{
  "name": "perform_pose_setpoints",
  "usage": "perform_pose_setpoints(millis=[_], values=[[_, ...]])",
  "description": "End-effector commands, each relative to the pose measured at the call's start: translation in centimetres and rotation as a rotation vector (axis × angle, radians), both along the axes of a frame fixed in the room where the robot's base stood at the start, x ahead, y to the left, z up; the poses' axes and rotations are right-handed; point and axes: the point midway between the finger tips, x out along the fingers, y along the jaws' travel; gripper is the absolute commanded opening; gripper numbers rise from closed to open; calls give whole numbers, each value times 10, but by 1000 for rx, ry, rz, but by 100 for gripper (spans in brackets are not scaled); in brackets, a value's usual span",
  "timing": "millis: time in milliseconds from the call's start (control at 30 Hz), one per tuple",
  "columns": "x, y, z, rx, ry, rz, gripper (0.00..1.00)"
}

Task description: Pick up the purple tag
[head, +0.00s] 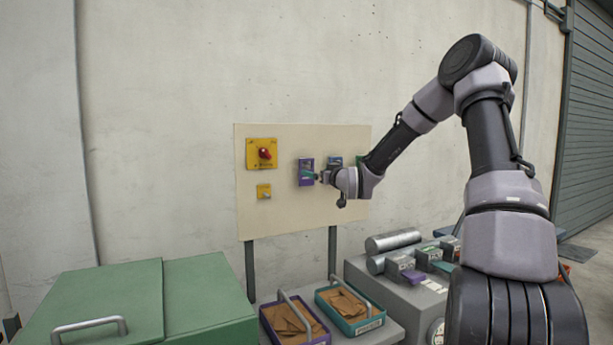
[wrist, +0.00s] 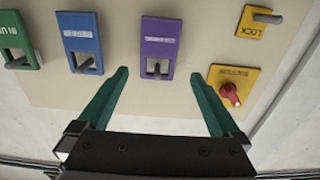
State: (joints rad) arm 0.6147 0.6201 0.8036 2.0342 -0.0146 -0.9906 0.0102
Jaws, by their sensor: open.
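The purple tag (head: 305,165) hangs on the cream board on the wall in the head view. In the wrist view the purple tag (wrist: 160,32) is a flat plate with a white label and a slot, with a metal peg through the slot. My gripper (wrist: 160,77) is open and empty. Its two green fingers are spread wider than the tag, one to each side of the slotted end. In the head view my gripper (head: 316,176) is close in front of the tag, partly covering it. I cannot tell whether a finger touches the tag.
A blue tag (wrist: 80,42) and a green tag (wrist: 16,40) hang beside it. On the other side are a yellow plate with a red knob (wrist: 230,93) and a yellow LOCK plate (wrist: 258,22). Below the board stand a purple tray (head: 300,325), a teal tray (head: 352,310) and a green cabinet (head: 130,305).

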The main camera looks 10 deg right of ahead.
Motion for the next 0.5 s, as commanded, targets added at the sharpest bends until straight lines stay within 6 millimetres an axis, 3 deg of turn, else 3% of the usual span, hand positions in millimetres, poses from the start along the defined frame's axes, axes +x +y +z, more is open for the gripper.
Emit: perform_pose_setpoints(millis=[267, 500], values=[[24, 7, -1, 2, 2, 0, 100], [58, 16, -1, 1, 0, 1, 100]])
